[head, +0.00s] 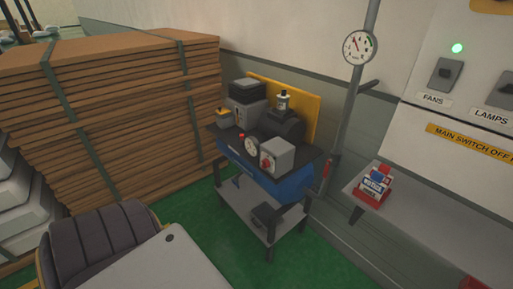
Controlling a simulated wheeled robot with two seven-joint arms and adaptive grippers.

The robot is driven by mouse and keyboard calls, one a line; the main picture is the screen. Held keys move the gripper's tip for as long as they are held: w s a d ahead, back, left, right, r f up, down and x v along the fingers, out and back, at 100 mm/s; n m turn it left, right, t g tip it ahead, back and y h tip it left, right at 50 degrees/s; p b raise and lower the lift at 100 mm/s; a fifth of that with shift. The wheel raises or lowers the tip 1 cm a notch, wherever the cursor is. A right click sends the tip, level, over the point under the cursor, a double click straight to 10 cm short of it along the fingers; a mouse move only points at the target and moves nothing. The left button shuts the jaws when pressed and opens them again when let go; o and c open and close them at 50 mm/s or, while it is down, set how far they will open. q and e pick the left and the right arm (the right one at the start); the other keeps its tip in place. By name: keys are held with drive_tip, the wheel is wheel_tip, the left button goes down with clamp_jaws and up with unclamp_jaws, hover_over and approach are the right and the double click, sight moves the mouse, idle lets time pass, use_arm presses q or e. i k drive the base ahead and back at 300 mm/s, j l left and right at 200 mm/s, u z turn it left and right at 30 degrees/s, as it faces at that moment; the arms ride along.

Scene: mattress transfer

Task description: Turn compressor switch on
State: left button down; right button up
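The compressor stands on a small cart near the wall, with a blue tank (265,182) under a dark top plate. A grey switch box (283,153) sits at its front right, with a small red knob (266,162) on its face. The knob is too small to tell whether it is on or off. A round gauge (251,147) is just left of the box. A dark motor part (285,124) and a grey block (243,108) stand behind. Neither of my grippers is in view.
A tall strapped stack of brown sheets (110,110) stands left of the cart. A dark padded chair back (100,240) is at the lower left. A grey bench (410,225) is at the right, below a panel with a fans switch (445,75). Green floor (325,265) shows in front.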

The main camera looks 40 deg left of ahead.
sight(265, 164)
drive_tip(key=u, duration=1.35)
